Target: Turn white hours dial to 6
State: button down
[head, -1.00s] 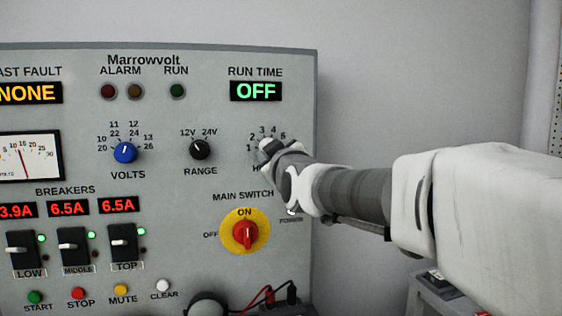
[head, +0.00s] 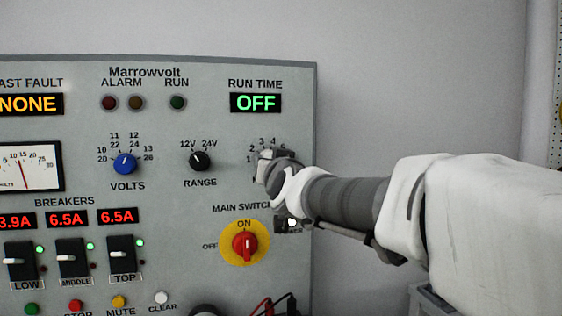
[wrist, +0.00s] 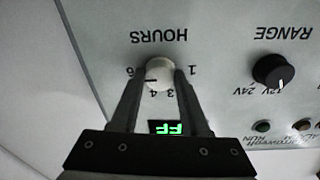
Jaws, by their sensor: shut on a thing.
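The white hours dial (wrist: 159,70) sits between the two fingers of my gripper (wrist: 162,76) in the wrist view, which shows the panel upside down. My gripper is shut on the dial. A dark pointer line on the dial points toward the 6 side of the scale in that view. The exact alignment with the 6 mark is hard to tell. The run time display (head: 255,102) reads OFF.
The black range knob (head: 200,161) and blue volts knob (head: 125,163) are left of the dial. The red main switch (head: 244,243) on its yellow plate is just below my gripper, pointing to ON. The panel's right edge is close by, with bare wall beyond.

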jog(key=shift+r+m, duration=0.1)
jog(key=shift+m, duration=0.2)
dwell(0.4)
jog(key=shift+c, duration=1.9)
grip_release()
jog(key=p+v, duration=0.1)
jog(key=v, duration=1.6)
jog(key=shift+s, duration=0.2)
jog(key=shift+d, duration=0.1)
jog(key=s+d+f+g+h, duration=0.1)
jog(key=s+d+f+g, duration=0.35)
jog(key=f, duration=0.45)
jog(key=s+d+f+g+h, duration=0.1)
jog(key=s+d+f+g, duration=0.3)
jog(key=s+f, duration=0.3)
jog(key=s+d+f+g+h, duration=0.2)
jog(key=s+d+f+g, duration=0.25)
jog(key=f, duration=0.55)
notch_tip(320, 180, up, 15)
jog(key=p, duration=1.5)
